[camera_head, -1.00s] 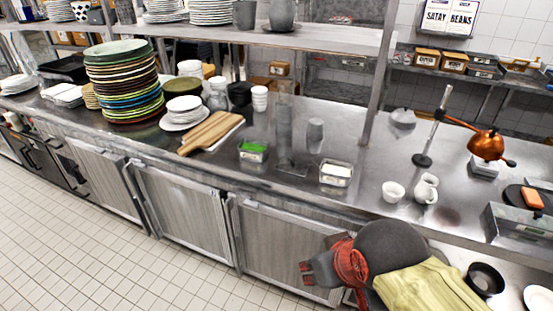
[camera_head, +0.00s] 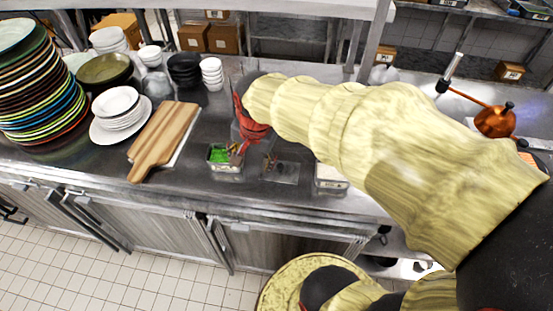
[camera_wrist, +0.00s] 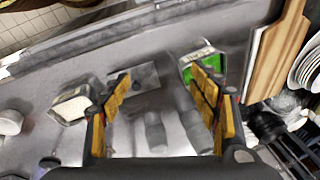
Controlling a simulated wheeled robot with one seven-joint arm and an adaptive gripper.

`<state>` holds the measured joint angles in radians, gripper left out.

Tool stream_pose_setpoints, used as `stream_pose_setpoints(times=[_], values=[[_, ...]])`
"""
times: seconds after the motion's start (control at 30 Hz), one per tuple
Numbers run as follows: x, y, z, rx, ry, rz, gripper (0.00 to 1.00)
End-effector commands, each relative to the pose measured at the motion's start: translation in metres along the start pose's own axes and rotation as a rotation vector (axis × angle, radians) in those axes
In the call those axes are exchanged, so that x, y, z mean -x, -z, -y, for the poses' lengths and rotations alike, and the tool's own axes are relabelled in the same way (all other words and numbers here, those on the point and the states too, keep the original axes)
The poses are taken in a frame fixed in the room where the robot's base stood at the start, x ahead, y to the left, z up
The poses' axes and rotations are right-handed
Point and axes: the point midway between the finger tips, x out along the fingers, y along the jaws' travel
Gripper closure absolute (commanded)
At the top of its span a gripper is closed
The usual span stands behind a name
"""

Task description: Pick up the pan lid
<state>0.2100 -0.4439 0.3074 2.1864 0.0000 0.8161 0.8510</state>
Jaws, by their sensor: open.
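A small grey dome-shaped thing (camera_head: 383,73), which looks like the pan lid, sits toward the back of the steel counter, right of centre in the head view. My forearm partly covers it there. I cannot make it out for certain in the wrist view. My gripper (camera_head: 254,160) is above the counter, between the green-filled container and the white-topped container, well left of and nearer than the dome. In the wrist view my gripper (camera_wrist: 161,88) is open, with its fingers wide apart and nothing held. Grey cylinders (camera_wrist: 155,131) stand on the counter below it.
A green-filled container (camera_head: 224,158) and a white-topped container (camera_head: 330,182) stand near the counter's front. A wooden board (camera_head: 165,138), bowls and a tall plate stack (camera_head: 40,90) are on the left. A copper pan-like thing (camera_head: 495,120) is at the right. A shelf runs overhead.

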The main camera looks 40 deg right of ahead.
Motion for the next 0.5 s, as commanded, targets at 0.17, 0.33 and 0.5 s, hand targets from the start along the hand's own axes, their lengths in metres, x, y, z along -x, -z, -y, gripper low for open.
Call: stream_pose_setpoints(times=[0.17,0.33,0.5], values=[[-0.033,0.056,-0.004,-0.518,-0.114,0.037,0.27],[-0.074,0.092,-0.024,-0.954,-0.209,0.036,0.17],[-0.105,0.109,-0.044,-1.24,-0.273,0.021,0.08]])
